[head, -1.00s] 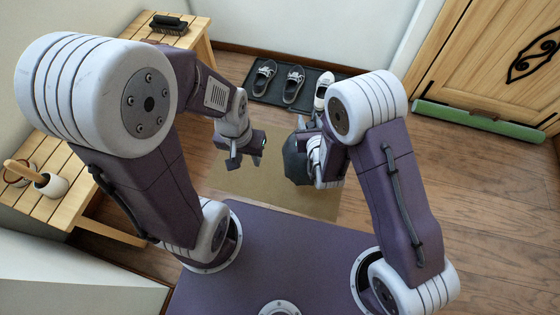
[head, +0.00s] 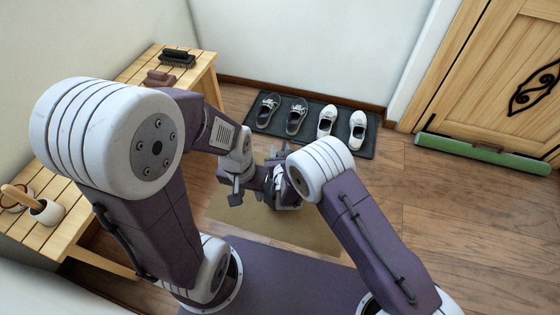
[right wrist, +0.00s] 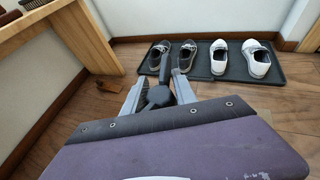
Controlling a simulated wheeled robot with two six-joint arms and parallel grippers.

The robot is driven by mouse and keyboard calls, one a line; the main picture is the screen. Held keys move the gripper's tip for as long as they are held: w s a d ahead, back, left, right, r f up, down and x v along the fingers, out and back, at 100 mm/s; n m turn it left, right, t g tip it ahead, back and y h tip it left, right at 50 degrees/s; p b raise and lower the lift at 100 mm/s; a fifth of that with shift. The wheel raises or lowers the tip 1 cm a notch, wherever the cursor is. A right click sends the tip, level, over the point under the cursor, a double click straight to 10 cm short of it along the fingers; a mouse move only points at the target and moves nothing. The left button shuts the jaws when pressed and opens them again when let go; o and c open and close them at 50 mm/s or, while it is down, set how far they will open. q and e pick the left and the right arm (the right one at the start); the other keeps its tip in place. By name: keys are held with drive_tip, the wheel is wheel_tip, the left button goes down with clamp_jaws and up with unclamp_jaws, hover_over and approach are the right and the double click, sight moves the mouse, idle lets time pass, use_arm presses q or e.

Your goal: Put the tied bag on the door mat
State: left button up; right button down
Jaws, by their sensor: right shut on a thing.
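The tied bag (right wrist: 158,97) shows in the right wrist view as a small dark grey knotted shape between the fingers of my right gripper (right wrist: 158,88), which is shut on it. In the head view my right gripper (head: 277,153) is near the middle, pointing toward the shoes, and the bag's body cannot be made out there. My left gripper (head: 250,192) is lower, close beside the right wrist, and looks open and empty. The tan door mat (head: 310,233) lies flat on the floor under both grippers, partly covered by my arms.
A dark shoe tray (head: 369,148) with two dark and two white shoes (head: 357,130) stands by the back wall. A wooden bench (head: 75,207) at left holds brushes (head: 177,59) and a white pot (head: 47,211). A green roll (head: 482,154) lies along the door. Floor at right is clear.

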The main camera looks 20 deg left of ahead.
wheel_tip(320, 180, down, 4)
drive_tip(key=b, duration=0.3)
drive_tip(key=shift+a+f, duration=0.1)
drive_tip(key=shift+r, duration=0.2)
drive_tip(key=c, duration=1)
unclamp_jaws()
drive_tip(key=shift+f, duration=0.1)
drive_tip(key=shift+s+r+p, duration=0.25)
drive_tip(key=shift+r+p, duration=0.05)
drive_tip(key=shift+p, duration=0.05)
drive_tip(key=p+v, duration=0.6)
drive_tip(key=v, duration=0.5)
drive_tip(key=shift+s+d+p, duration=0.2)
drive_tip(key=shift+d+p, duration=0.05)
drive_tip(key=shift+p, duration=0.1)
